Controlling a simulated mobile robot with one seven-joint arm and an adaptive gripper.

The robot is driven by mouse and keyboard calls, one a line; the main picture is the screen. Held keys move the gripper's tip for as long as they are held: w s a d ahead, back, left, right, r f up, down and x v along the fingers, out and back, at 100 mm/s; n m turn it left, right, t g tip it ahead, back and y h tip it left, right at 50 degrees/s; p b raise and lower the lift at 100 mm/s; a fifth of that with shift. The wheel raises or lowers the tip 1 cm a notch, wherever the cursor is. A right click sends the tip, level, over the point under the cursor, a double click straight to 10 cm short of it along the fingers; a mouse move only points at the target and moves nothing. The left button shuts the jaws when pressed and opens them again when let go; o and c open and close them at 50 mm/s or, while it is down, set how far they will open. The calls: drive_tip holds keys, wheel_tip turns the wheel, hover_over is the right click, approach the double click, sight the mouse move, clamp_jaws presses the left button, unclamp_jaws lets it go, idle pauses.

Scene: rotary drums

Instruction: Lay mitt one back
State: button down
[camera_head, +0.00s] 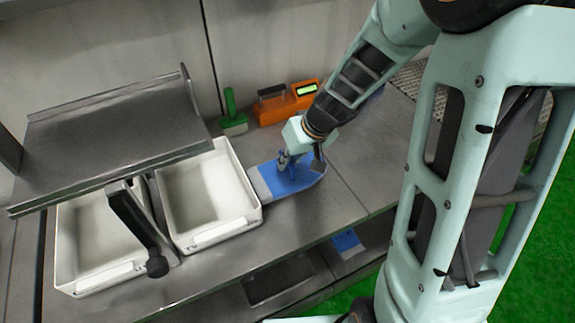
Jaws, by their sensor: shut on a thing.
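A blue mitt (290,182) with a pale cuff lies flat on the grey metal counter, just right of the nearer white tray. My gripper (287,163) points down onto the mitt and is shut on it. The fingertips are small here, and the arm above them hides part of the mitt's far side. A second blue item (347,243), perhaps another mitt, sits on a lower shelf below the counter's front edge.
Two white trays stand left: one open (258,216), one (65,250) partly under a raised metal plate (110,130) with a dark handle (135,225). A green brush (233,122) and an orange device (290,103) stand behind. Counter (345,205) right of the mitt is clear.

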sight(288, 171)
drive_tip(key=shift+a+f+b, duration=0.1)
drive_tip(key=shift+f+b, duration=0.9)
drive_tip(key=shift+f, duration=0.55)
drive_tip(key=shift+f+b, duration=0.25)
drive_tip(key=shift+b, duration=0.05)
drive_tip(key=c, duration=2)
unclamp_jaws()
drive_tip(key=shift+r, duration=0.1)
drive_tip(key=shift+o, duration=0.2)
drive_tip(key=shift+r, duration=0.1)
drive_tip(key=shift+r+p, duration=0.25)
drive_tip(key=shift+p, duration=0.2)
drive_tip(key=v, duration=1.1)
drive_tip(key=shift+d+r+p, duration=0.2)
drive_tip(key=shift+r+p, duration=0.1)
drive_tip(key=shift+p, duration=0.1)
drive_tip(key=shift+s, duration=0.1)
